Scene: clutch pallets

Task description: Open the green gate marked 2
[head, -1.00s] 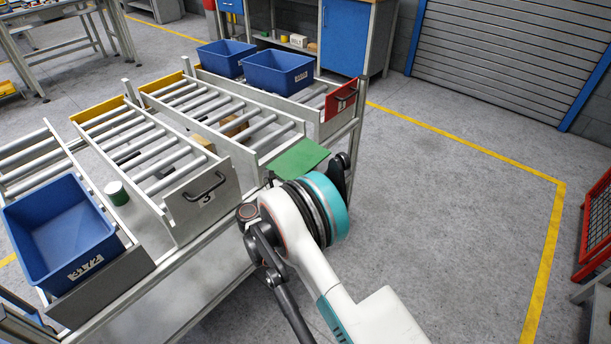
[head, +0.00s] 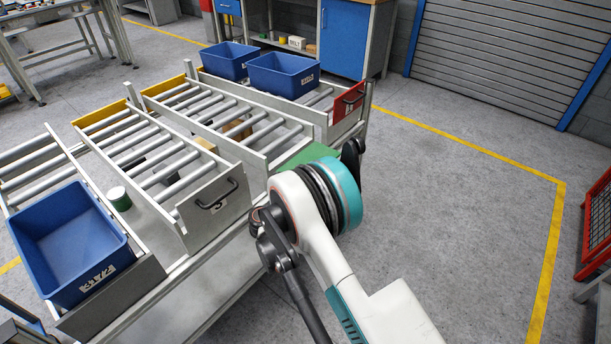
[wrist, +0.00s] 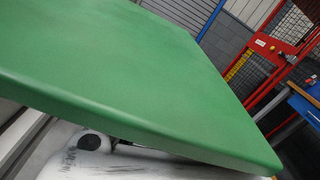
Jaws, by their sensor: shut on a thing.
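The green gate (head: 312,150) is at the front end of the middle roller lane, between the grey gate marked 3 (head: 218,207) and the red gate (head: 348,101). It leans outward, with its broad face turned up, and my arm covers much of it. Its number and handle are hidden. In the wrist view the green gate (wrist: 150,75) fills most of the picture as a slanted panel. Part of my gripper (wrist: 88,147) shows under its lower edge. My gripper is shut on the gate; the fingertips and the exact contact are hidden.
Blue bins stand on the left lane (head: 68,245) and the far lane (head: 283,75). A green can (head: 119,198) is beside lane 3. Open floor (head: 450,210) lies to the right, with a red mesh frame (head: 597,225) at the edge.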

